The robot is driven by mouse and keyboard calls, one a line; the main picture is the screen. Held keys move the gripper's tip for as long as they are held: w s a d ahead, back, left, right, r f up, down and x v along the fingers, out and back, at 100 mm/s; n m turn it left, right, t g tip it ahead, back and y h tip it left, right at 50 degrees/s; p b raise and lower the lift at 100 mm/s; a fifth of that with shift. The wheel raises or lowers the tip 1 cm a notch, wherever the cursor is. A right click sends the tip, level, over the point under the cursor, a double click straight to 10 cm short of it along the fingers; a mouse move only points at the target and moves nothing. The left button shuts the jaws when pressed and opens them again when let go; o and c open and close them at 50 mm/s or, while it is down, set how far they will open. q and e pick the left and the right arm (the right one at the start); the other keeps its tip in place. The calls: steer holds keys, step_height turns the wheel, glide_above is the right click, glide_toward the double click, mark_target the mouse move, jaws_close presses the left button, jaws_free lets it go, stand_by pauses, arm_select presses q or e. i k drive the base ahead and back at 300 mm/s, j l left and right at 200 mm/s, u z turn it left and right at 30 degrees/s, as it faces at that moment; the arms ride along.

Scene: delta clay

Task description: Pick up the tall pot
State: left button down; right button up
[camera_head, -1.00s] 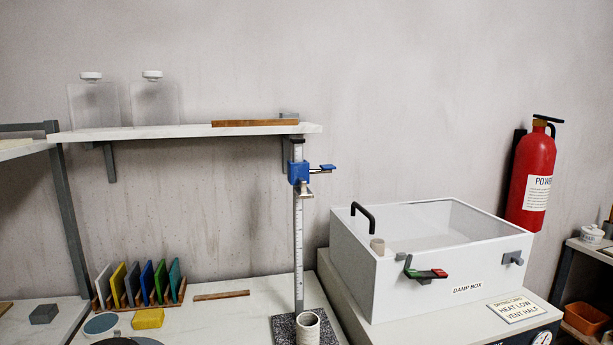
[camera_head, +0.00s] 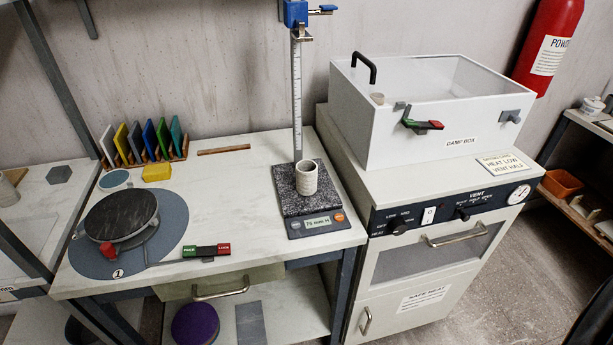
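A pale, cylindrical, ridged pot (camera_head: 306,178) stands upright on the dark speckled plate of the height gauge (camera_head: 297,200), near the foot of its ruled post. The gauge's display seems to read 76 mm. I cannot tell whether this is the tall pot. Neither of my grippers is in view.
A turntable wheel (camera_head: 121,215) with a red and green lever (camera_head: 206,251) takes up the table's left. Coloured tiles (camera_head: 144,141) stand in a rack behind. The white damp box (camera_head: 432,112) sits on the drying cabinet (camera_head: 420,270). Bare table (camera_head: 235,190) lies between wheel and gauge.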

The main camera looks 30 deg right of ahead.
mark_target(306, 170)
steer(key=k+j+u, duration=0.2)
steer(key=u, duration=0.15)
steer(key=k+j+u, duration=0.1)
steer(key=j+u, duration=0.25)
steer(key=k+j+u, duration=0.1)
steer(key=j+u, duration=0.25)
steer(key=j, duration=0.15)
